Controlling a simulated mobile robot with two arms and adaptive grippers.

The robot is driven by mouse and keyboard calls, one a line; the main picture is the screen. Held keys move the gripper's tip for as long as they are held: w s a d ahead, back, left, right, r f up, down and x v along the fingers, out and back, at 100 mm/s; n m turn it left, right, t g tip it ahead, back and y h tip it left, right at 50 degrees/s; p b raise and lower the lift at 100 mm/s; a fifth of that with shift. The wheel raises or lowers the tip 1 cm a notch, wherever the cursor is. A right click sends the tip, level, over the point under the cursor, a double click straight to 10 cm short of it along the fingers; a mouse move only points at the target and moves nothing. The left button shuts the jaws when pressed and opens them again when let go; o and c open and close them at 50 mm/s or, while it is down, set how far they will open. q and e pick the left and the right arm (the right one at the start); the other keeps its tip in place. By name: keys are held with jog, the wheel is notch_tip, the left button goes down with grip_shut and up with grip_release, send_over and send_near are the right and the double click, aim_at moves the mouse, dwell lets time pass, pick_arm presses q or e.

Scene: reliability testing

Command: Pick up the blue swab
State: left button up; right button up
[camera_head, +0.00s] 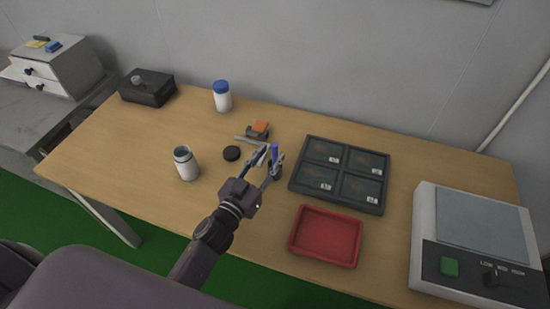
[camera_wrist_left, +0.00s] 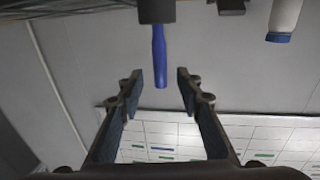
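The blue swab (camera_head: 275,151) stands upright in a small dark holder (camera_head: 277,172) left of the tray of dark panels. My left gripper (camera_head: 267,158) is open and empty at the swab, partly covering the holder. In the left wrist view, which looks upside down, the blue swab (camera_wrist_left: 159,57) sticks out of the dark holder (camera_wrist_left: 157,10). It lies beyond and between the open fingertips of my left gripper (camera_wrist_left: 159,75), with a gap on both sides. My right gripper is not in view.
A blue-capped bottle (camera_head: 222,97) stands behind. The panel tray (camera_head: 292,183), red tray (camera_head: 293,238) and hotplate (camera_head: 424,235) are right. The left front table is clear.

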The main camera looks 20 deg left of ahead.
aim_at(273, 151)
pick_arm(q)
jog(key=w, duration=0.3)
jog(key=shift+w+d, duration=0.15)
jog(key=shift+d, duration=0.15)
jog(key=c, duration=0.8)
grip_shut()
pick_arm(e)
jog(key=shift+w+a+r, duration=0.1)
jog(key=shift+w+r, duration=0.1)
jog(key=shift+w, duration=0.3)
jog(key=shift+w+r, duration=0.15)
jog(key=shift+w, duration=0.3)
